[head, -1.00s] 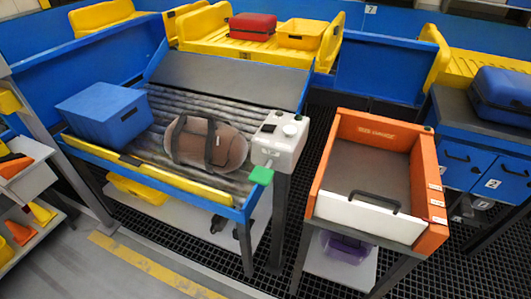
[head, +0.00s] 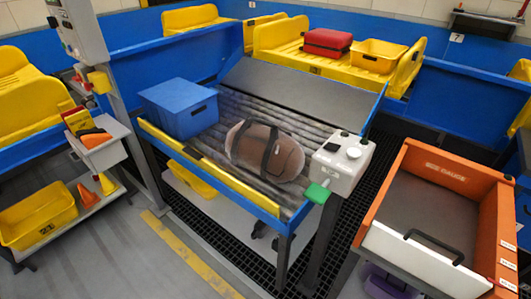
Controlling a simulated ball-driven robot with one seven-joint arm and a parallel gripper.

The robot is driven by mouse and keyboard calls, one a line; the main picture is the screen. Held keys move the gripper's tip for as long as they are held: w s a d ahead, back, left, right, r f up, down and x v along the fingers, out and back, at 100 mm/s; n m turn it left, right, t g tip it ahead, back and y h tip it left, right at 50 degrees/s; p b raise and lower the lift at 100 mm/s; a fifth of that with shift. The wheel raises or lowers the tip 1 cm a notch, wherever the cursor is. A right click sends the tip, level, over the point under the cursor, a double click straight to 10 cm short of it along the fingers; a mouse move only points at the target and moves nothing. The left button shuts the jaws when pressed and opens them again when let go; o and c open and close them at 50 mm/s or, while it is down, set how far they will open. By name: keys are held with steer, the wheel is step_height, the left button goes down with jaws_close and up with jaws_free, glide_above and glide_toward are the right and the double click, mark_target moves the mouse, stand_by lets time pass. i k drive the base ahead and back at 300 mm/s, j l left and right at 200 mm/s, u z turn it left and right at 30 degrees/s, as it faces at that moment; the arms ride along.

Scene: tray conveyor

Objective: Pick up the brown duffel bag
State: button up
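The brown duffel bag (head: 286,156) lies on the grey rollers of the blue-framed chute (head: 263,212) in the middle of the head view. It has dark straps and its long side runs roughly left to right. It sits to the right of a blue box (head: 179,108) and to the left of a white control box (head: 341,163) with a green part. The bag appears apart from both. My gripper is not in view.
An orange size-gauge bin (head: 432,173) with a white front stands at the right. A yellow tray conveyor (head: 375,78) behind carries a red suitcase (head: 327,42) and a yellow tub (head: 376,55). Shelves with a yellow bin (head: 38,214) stand at left. Grey floor is clear in front.

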mark_target(274, 155)
steer(key=i+j+u, duration=0.1)
steer(key=i, duration=0.25)
steer(key=i+j+u, duration=0.15)
steer(key=i, duration=0.25)
steer(key=i+j+u, duration=0.1)
steer(key=i+j, duration=0.15)
steer(key=i, duration=0.15)
